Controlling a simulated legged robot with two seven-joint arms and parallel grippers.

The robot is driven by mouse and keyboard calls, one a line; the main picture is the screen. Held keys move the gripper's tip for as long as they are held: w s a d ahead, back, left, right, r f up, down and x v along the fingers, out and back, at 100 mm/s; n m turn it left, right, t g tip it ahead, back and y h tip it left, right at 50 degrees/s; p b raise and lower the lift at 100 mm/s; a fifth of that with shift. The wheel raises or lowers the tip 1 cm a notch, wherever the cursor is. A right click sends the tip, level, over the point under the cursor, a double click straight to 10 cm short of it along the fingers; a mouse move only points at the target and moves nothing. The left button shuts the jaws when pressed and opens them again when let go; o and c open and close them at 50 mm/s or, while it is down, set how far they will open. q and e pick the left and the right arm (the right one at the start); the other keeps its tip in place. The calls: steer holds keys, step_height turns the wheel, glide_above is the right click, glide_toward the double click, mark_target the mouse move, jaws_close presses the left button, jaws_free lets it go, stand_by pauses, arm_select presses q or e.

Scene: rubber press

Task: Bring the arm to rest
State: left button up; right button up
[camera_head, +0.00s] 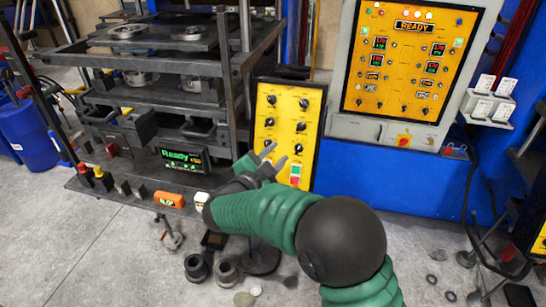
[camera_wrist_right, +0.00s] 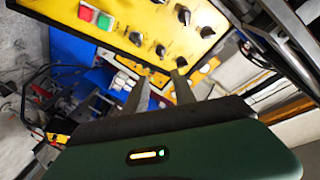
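My right arm, with green ribbed sleeves and a dark ball joint, reaches in from the lower right in the head view. Its gripper (camera_head: 272,158) is in front of the lower part of a yellow control panel (camera_head: 284,117) with black knobs and red and green buttons. The two fingers stand apart with nothing between them. In the right wrist view the right gripper (camera_wrist_right: 158,85) also shows two separate fingers below the same yellow panel (camera_wrist_right: 120,22). I cannot tell whether a finger touches the panel. My left gripper is in neither view.
The press (camera_head: 150,90) stands at the left, with a green "Ready" display (camera_head: 183,157) on its base. A larger yellow panel (camera_head: 406,60) reading "READY" is at the upper right. Dark round parts (camera_head: 197,268) lie on the grey floor. Blue barrels (camera_head: 28,135) stand at the far left.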

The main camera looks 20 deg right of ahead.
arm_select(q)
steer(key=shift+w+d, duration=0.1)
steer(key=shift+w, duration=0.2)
arm_select(e)
steer(key=shift+w+a+f, duration=0.1)
steer(key=shift+w+f, duration=0.05)
steer(key=shift+w, duration=0.2)
steer(key=s+a+f+n+y, duration=0.2)
steer(key=a+f+n+y, duration=0.1)
steer(key=f+n+y, duration=0.25)
steer(key=s+a+f+n+y, duration=0.3)
steer(key=f+n+y, duration=0.1)
steer(key=n+y, duration=0.25)
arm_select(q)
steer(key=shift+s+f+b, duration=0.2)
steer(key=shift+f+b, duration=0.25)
arm_select(e)
steer(key=s+d+f+n+g, duration=0.2)
steer(key=s+f, duration=0.4)
steer(key=s, duration=0.5)
steer(key=s+d+f+n+g, duration=0.2)
steer(key=s+f+n+g, duration=0.2)
steer(key=s, duration=0.8)
step_height(320, 180, down, 2)
steer(key=g, duration=0.2)
steer(key=shift+g, duration=0.4)
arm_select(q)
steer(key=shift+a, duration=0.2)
